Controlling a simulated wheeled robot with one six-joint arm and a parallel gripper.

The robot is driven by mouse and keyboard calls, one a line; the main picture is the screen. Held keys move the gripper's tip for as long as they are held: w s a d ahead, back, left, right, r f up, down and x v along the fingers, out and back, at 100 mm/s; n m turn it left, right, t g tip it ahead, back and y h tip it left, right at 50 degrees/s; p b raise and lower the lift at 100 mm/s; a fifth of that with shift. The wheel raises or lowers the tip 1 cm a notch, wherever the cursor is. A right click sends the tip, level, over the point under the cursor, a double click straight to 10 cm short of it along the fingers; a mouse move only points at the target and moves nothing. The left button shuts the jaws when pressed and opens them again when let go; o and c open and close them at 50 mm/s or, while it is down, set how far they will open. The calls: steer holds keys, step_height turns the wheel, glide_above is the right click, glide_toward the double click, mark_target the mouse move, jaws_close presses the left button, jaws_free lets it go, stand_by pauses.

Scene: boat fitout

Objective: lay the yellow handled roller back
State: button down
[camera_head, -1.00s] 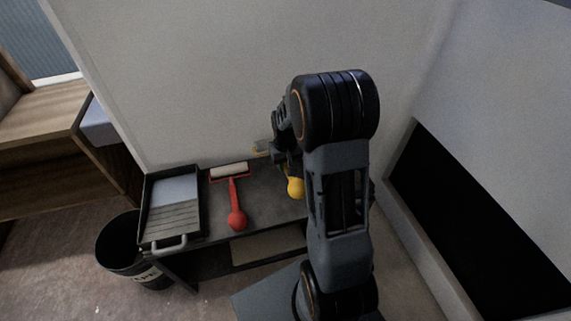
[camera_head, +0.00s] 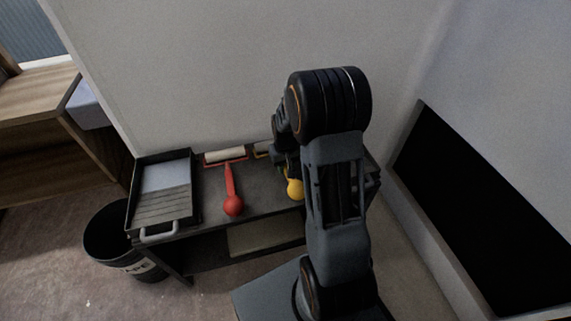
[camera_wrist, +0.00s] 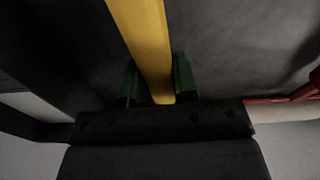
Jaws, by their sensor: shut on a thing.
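The yellow handled roller (camera_head: 295,188) is at the right part of the dark cart top, its round yellow handle end showing beside my arm. Part of its frame shows at the back (camera_head: 262,150); the rest is hidden behind my arm. In the wrist view its yellow handle (camera_wrist: 144,35) runs down between the green fingertips of my gripper (camera_wrist: 157,85), which is shut on it. I cannot tell whether the roller touches the cart top. A red handled roller (camera_head: 231,185) lies to its left, and its red frame (camera_wrist: 285,99) shows at the right of the wrist view.
A black paint tray (camera_head: 190,206) with a ribbed slope sits at the left of the cart (camera_head: 262,205). A black bin (camera_head: 118,245) stands on the floor at the left. A wall rises behind the cart, and a dark recess (camera_head: 470,200) lies to the right.

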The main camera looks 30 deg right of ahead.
steer(key=c, duration=0.8)
jaws_free()
step_height(320, 180, up, 14)
steer(key=p, duration=0.5)
steer(key=s+a+r+t+p, duration=0.1)
steer(key=s+a+r+p, duration=0.2)
steer(key=s+r+p, duration=0.2)
steer(key=s+a+r+n+t+p, duration=0.1)
steer(key=s+a+r+p, duration=0.3)
steer(key=r+p, duration=0.8)
steer(key=s+a+r+t+p, duration=0.1)
steer(key=s+a+r+p, duration=0.2)
steer(key=r, duration=1.4)
steer(key=s+p, duration=0.3)
steer(key=p, duration=0.3)
steer(key=shift+a+r, duration=0.2)
steer(key=shift+r, duration=0.2)
